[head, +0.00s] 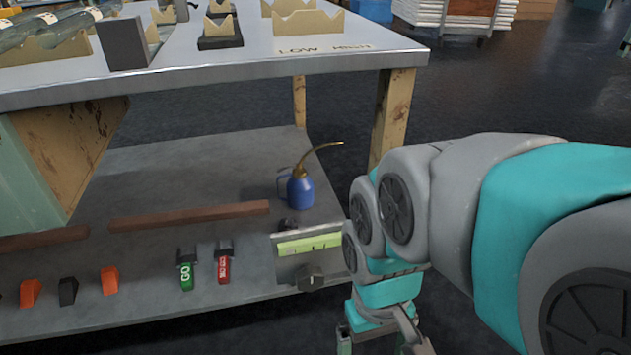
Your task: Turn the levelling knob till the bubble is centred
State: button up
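The levelling device (290,266) is a grey block on the lower shelf, near its front right corner. A yellow-green vial (309,245) lies across its top; the bubble is too small to make out. The dark levelling knob (310,279) sticks out from the block's front face. My gripper (382,345) hangs at the bottom edge of the head view, to the right of and lower in the picture than the knob. Its two fingers are spread with a gap between them, and their lower ends are cut off by the frame. It does not touch the knob.
A blue oil can (299,188) with a long spout stands behind the device. Green GO (186,272) and red NO GO (223,268) gauges lie to its left. The metal tabletop (235,65) overhangs the shelf's rear, with a wooden leg (392,115) at right. Open floor lies right.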

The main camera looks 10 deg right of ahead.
aim_at(310, 278)
jog(key=k+j, duration=1.2)
jog(key=j, duration=0.15)
jog(key=j+z, duration=0.05)
jog(key=j, duration=0.05)
